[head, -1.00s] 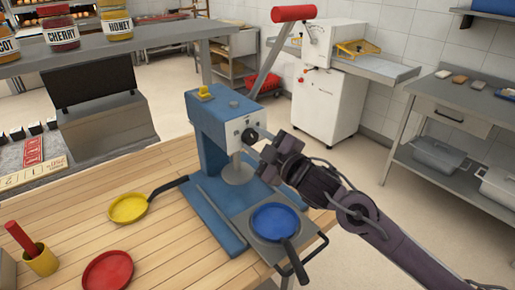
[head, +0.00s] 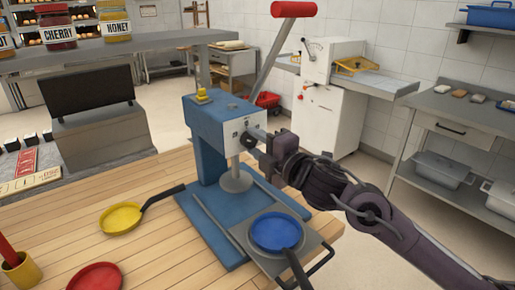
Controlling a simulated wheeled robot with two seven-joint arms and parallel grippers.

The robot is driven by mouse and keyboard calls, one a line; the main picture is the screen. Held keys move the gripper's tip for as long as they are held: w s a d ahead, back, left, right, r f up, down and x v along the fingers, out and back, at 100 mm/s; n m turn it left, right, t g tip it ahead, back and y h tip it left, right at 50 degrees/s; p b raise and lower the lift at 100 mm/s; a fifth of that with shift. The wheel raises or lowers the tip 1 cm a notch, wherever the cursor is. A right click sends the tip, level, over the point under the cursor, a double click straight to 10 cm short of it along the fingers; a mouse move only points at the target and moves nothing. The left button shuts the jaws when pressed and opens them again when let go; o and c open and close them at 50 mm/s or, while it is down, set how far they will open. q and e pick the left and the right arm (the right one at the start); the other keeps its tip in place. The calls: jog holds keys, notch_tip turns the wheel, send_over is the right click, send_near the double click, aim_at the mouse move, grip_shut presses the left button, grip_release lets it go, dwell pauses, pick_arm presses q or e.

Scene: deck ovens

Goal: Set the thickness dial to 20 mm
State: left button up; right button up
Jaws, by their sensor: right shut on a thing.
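The blue press (head: 209,125) stands on the wooden table, with a long lever ending in a red grip (head: 293,9). The dark thickness dial (head: 249,139) sits on the light front plate (head: 235,129) of its head. My right gripper (head: 261,142) comes in from the right and is shut on the dial. The gripper hides part of the dial, and the marks on the plate are too small to read. A round pressing plate (head: 236,181) hangs below the head. My left gripper is not in view.
A blue pan (head: 276,231) rests on a grey plate (head: 262,259) at the press's front. A yellow pan (head: 119,218) and a red dish (head: 96,277) lie on the wooden table (head: 165,250). A steel shelf with jars (head: 113,22) stands behind left.

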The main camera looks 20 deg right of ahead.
jog(key=shift+f, duration=0.1)
dwell(0.4)
jog(key=o, duration=1)
jog(key=shift+s, duration=0.15)
jog(key=shift+s+d, duration=0.15)
jog(key=shift+s, duration=0.1)
jog(key=b+v, duration=0.2)
jog(key=v, duration=0.5)
